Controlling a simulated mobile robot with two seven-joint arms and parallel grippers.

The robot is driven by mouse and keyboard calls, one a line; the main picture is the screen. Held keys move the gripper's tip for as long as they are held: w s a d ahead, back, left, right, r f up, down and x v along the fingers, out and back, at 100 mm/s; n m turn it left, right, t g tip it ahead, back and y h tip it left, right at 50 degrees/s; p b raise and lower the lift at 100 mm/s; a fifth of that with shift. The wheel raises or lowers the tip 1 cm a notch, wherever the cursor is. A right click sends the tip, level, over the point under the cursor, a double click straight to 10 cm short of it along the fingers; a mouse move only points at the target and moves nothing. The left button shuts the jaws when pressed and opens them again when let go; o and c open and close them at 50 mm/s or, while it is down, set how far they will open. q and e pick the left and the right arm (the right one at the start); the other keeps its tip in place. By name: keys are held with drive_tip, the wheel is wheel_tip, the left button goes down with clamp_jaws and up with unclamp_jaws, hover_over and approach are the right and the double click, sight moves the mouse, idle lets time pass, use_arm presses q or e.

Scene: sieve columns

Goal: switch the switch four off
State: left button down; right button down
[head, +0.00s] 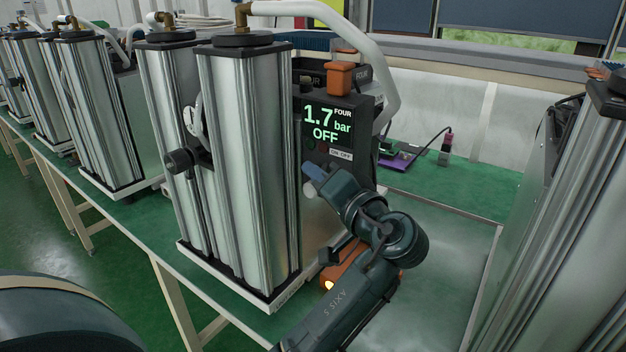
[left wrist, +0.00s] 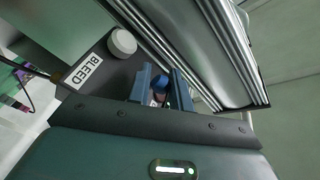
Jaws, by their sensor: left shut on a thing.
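The unit marked FOUR has a black panel (head: 345,112) on its side, with a lit display (head: 325,122) reading "1.7 bar OFF". My left gripper (head: 313,175) is at the lower part of this panel, just below the label. The switch's lever position is hidden by the gripper. My right gripper is not in view.
A BLEED label (left wrist: 84,71) and a pale round knob (left wrist: 123,41) are beside the fingers. Tall metal columns (head: 245,160) stand left of the gripper and another column set (head: 570,230) stands at the right. A purple device (head: 400,160) lies on the green bench behind.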

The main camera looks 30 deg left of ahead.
use_arm(q)
drive_tip(key=shift+w+d+n+g+y+b, duration=0.1)
drive_tip(key=shift+d+n+g+y+b, duration=0.15)
drive_tip(key=shift+n+g, duration=0.3)
drive_tip(key=shift+w+d+n+g+y+b, duration=0.1)
drive_tip(key=shift+n+g+y, duration=0.2)
drive_tip(key=shift+g, duration=0.45)
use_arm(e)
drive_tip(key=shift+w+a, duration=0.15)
use_arm(q)
drive_tip(key=shift+r+n+g, duration=0.1)
drive_tip(key=shift+n+g, duration=0.2)
drive_tip(key=shift+n, duration=0.05)
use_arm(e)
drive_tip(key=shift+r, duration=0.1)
use_arm(q)
drive_tip(key=c, duration=1.3)
unclamp_jaws()
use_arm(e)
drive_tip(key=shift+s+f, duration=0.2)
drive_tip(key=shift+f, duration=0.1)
